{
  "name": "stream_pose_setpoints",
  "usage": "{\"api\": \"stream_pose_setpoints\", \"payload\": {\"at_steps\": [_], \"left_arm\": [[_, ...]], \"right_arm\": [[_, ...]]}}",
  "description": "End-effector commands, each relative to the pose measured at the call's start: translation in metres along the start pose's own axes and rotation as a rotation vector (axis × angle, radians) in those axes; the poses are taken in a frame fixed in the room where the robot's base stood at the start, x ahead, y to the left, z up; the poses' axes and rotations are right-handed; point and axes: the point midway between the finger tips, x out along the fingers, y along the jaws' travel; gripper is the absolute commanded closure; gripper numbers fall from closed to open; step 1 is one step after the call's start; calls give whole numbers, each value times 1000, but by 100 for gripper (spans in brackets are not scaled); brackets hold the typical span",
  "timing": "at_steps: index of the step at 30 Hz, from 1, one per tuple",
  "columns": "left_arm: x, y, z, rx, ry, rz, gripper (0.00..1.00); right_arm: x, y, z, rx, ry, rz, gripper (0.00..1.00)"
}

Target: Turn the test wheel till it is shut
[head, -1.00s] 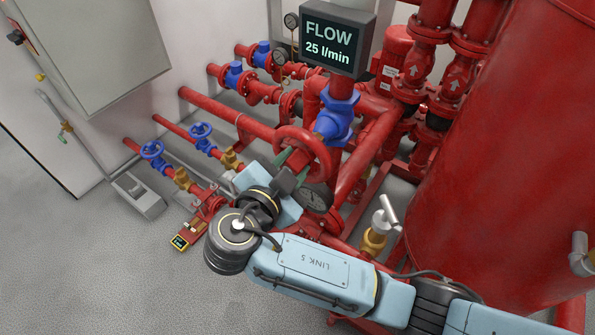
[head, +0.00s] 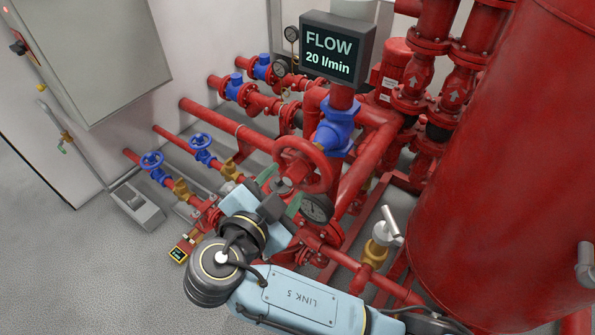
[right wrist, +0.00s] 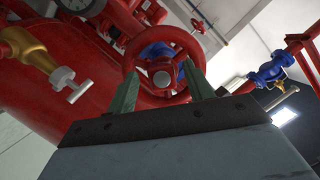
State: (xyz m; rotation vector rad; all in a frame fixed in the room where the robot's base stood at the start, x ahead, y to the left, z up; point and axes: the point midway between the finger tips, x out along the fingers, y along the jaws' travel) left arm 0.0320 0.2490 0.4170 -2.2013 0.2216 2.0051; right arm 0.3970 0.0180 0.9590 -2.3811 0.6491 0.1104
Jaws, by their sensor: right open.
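The test wheel is a red handwheel (head: 326,160) on the red pipework below the flow display. In the right wrist view the wheel (right wrist: 160,32) stands ahead, its pale hub between my fingers. My right gripper (head: 280,190) is open, its green fingers spread apart on the near side of the wheel. In the right wrist view the fingers (right wrist: 160,85) overlap the lower rim; whether they touch it I cannot tell. The flow display (head: 337,50) reads 20 l/min. My left gripper is not in view.
A pressure gauge (head: 317,208) sits close beside my right gripper. A brass valve with a pale handle (head: 381,236) stands to its right, before a large red tank (head: 500,160). Blue handwheels (head: 151,161) are on pipes at left. Grey floor is open at lower left.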

Motion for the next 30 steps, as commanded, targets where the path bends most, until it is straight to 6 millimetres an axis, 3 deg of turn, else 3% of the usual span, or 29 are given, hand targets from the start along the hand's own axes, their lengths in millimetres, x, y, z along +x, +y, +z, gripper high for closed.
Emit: {"api": "stream_pose_setpoints", "payload": {"at_steps": [7, 21, 30], "left_arm": [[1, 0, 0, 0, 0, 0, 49], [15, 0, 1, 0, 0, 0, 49], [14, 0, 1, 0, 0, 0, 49]], "right_arm": [[-6, 0, 2, 1, -1, -2, 48], [-64, 0, 20, 1, -1, -1, 48], [-67, -1, 20, 1, 0, -2, 48]]}}
